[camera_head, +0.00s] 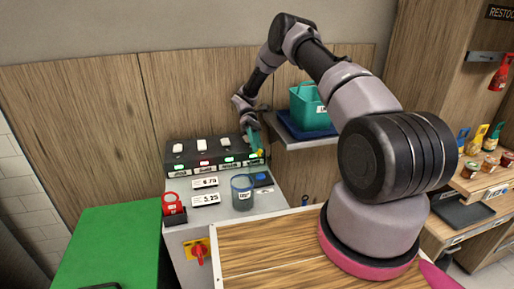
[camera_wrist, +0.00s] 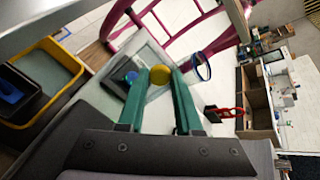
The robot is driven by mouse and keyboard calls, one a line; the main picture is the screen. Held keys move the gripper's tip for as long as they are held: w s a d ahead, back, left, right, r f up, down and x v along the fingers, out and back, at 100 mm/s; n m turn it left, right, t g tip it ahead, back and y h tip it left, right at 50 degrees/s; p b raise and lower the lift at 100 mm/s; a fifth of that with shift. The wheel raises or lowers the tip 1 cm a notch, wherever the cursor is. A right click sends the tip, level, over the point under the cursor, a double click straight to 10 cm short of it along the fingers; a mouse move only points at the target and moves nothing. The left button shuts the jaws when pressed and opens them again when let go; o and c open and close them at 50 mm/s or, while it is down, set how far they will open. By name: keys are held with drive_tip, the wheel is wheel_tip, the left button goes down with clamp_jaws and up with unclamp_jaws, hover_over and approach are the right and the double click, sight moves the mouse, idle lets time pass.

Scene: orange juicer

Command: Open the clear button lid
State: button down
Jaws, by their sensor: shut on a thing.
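A blue button (camera_head: 262,177) sits in a dark housing on the grey counter, beside the cup. It also shows in the wrist view (camera_wrist: 131,76), left of my fingertips. I cannot clearly make out its clear lid, or whether it is up or down. My gripper (camera_head: 256,149) is above and behind the button, at the right end of the black panel, pointing down. In the wrist view its two green fingers (camera_wrist: 160,77) are shut on a small round yellow thing (camera_wrist: 159,74). What that thing belongs to is hidden.
A see-through cup (camera_head: 242,194) stands just left of the button. The black panel (camera_head: 178,157) with white switches is behind. A red item (camera_head: 170,199), price tags (camera_head: 205,183) and a red switch (camera_head: 198,252) are left. A teal basket (camera_head: 311,107) stands on the shelf at right.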

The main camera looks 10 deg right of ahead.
drive_tip(key=c, duration=0.6)
unclamp_jaws()
wheel_tip(320, 180, up, 10)
